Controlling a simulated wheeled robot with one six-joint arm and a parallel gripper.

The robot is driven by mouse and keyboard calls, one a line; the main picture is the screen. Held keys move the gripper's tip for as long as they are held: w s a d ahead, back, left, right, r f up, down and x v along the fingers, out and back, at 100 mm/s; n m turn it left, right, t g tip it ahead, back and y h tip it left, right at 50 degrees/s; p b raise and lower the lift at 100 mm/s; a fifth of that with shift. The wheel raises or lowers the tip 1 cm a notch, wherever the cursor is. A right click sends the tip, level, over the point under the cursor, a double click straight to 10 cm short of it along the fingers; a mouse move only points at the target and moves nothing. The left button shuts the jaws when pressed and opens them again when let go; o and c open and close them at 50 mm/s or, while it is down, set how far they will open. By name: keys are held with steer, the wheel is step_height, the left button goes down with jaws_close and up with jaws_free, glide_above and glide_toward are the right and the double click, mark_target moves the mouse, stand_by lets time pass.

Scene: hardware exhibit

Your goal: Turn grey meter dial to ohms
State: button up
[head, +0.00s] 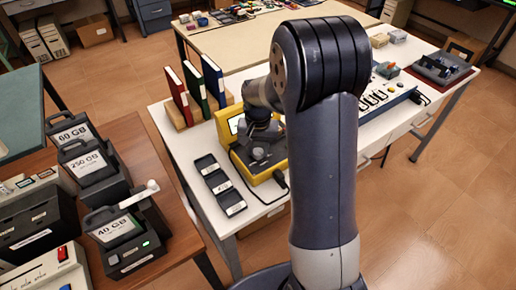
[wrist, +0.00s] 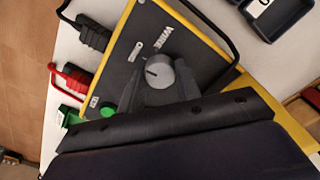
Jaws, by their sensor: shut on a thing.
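The yellow-edged meter (head: 274,177) stands on the white table in the head view. Its dark face fills the middle of the wrist view (wrist: 122,72). My gripper (wrist: 158,79) is shut on the dial, one dark finger on each side. In the head view my gripper (head: 262,132) is over the meter, partly hidden by my arm.
A green button (wrist: 108,111) is close to my left finger. Black (wrist: 92,35) and red (wrist: 76,79) plugs are at the meter's edge. Dark trays (head: 220,183) lie left of the meter, and red, green and blue binders (head: 194,87) stand behind.

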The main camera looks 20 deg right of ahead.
mark_target(258, 151)
steer(key=shift+m, duration=0.6)
steer(key=o, duration=1)
step_height(258, 151, up, 11)
steer(key=shift+f, duration=0.1)
step_height(258, 151, down, 11)
steer(key=shift+r, duration=0.1)
stand_by(0.6)
